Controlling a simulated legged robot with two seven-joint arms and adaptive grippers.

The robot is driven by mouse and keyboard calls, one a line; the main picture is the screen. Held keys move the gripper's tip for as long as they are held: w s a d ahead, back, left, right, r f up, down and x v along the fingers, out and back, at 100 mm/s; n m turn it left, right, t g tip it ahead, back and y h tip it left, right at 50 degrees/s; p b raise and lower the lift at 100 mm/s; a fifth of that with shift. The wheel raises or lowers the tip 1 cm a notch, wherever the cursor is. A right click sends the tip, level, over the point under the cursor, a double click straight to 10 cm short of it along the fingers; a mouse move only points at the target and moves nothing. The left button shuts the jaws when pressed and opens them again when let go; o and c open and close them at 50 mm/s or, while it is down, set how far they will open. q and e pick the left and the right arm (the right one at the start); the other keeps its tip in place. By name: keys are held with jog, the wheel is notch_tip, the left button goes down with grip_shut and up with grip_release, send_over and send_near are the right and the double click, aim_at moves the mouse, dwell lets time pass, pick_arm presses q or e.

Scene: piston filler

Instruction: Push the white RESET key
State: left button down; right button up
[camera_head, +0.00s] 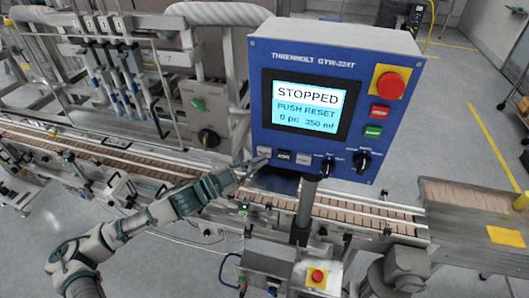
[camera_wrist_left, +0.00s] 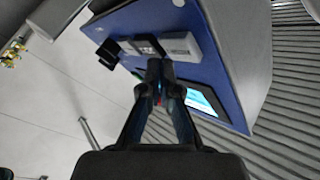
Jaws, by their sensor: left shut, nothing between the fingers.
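The blue control panel (camera_head: 258,100) has a lit screen (camera_head: 305,105) reading "STOPPED", "PUSH RESET" and "0 pc 350 ml". Below the screen is a row of small keys: a whitish key (camera_head: 263,151) at the left, a dark key (camera_head: 284,156) and a light grey key (camera_head: 303,158). Their labels are too small to read. My left gripper (camera_head: 264,160) is shut and empty, its tips close to the left whitish key. In the left wrist view the shut fingertips (camera_wrist_left: 160,64) show just below the light and dark keys (camera_wrist_left: 148,45). I cannot tell whether they touch. My right gripper is out of view.
Two black rotary knobs (camera_head: 361,161) sit right of the keys. A red emergency button (camera_head: 390,86) on yellow, a red key (camera_head: 380,114) and a green key (camera_head: 373,131) are on the panel's right side. A conveyor (camera_head: 345,212) runs below the panel.

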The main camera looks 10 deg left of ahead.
pick_arm(q)
jog(key=shift+a, duration=0.2)
jog(key=shift+d, duration=0.15)
dwell(0.5)
jog(key=shift+w+r+p, duration=0.15)
jog(key=shift+w+p, duration=0.15)
jog(key=shift+p, duration=0.25)
jog(key=shift+w, duration=0.1)
jog(key=shift+w+p, duration=0.4)
jog(key=shift+p, duration=0.15)
dwell(0.4)
jog(key=shift+s, duration=0.1)
jog(key=shift+s+b, duration=0.35)
jog(key=shift+s, duration=0.4)
